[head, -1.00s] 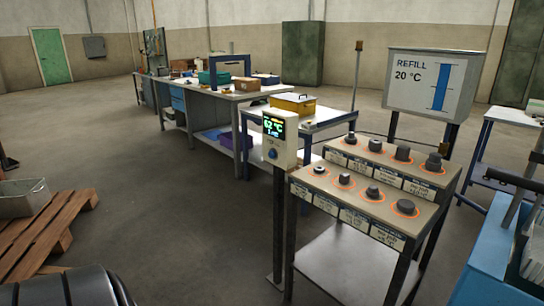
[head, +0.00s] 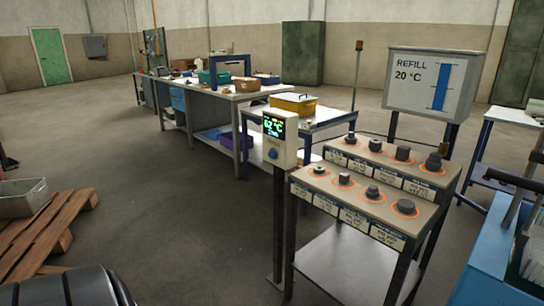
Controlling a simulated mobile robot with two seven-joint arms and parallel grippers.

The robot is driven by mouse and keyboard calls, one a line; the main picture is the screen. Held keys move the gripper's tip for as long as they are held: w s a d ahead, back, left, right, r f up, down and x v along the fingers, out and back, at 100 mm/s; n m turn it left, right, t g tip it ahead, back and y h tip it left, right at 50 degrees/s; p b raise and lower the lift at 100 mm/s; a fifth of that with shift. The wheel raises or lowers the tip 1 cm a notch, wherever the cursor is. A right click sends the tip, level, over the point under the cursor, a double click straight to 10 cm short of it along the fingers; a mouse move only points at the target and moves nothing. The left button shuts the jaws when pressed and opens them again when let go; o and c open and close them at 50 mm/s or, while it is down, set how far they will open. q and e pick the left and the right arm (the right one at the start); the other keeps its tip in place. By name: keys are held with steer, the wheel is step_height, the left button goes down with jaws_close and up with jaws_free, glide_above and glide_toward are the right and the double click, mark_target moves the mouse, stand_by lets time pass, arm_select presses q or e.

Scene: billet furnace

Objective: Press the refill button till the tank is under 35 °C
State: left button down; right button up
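A grey control box (head: 280,138) stands on a dark post in the middle of the head view. Its lit display (head: 273,127) reads about 62 °C in green, with a smaller line below that is too small to read surely. A round blue button (head: 272,154) sits on the box's front under the display. A sign (head: 432,84) at the right reads REFILL 20 °C beside a blue vertical gauge that looks nearly full. Neither of my grippers can be made out in the view. Nothing is seen touching the blue button.
Right of the post, a stepped rack (head: 345,258) carries several dark cylindrical parts in orange rings above labels. A wooden pallet (head: 40,232) with a metal bin (head: 22,204) is at the left. A yellow box (head: 294,103) sits on a bench behind. The floor left of the post is clear.

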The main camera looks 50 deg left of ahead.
stand_by(0.8)
arm_select(q)
steer(key=s+d+r+p, duration=0.2)
steer(key=r+p, duration=0.5)
steer(key=s+d+r+g+p, duration=0.1)
steer(key=s+r+p, duration=0.1)
steer(key=r+p, duration=0.5)
steer(key=shift+s+d+r+h+p, duration=0.25)
steer(key=shift+s+d+h+p, duration=0.1)
steer(key=shift+p, duration=0.1)
arm_select(e)
steer(key=s+a+r, duration=0.2)
steer(key=r, duration=0.5)
steer(key=s+a+r+g, duration=0.1)
steer(key=s+r, duration=0.1)
steer(key=r, duration=0.5)
steer(key=shift+s+a+r+y, duration=0.25)
steer(key=shift+s+a+y, duration=0.05)
steer(key=shift+a, duration=0.1)
arm_select(q)
steer(key=shift+w, duration=0.2)
arm_select(e)
steer(key=shift+w, duration=0.1)
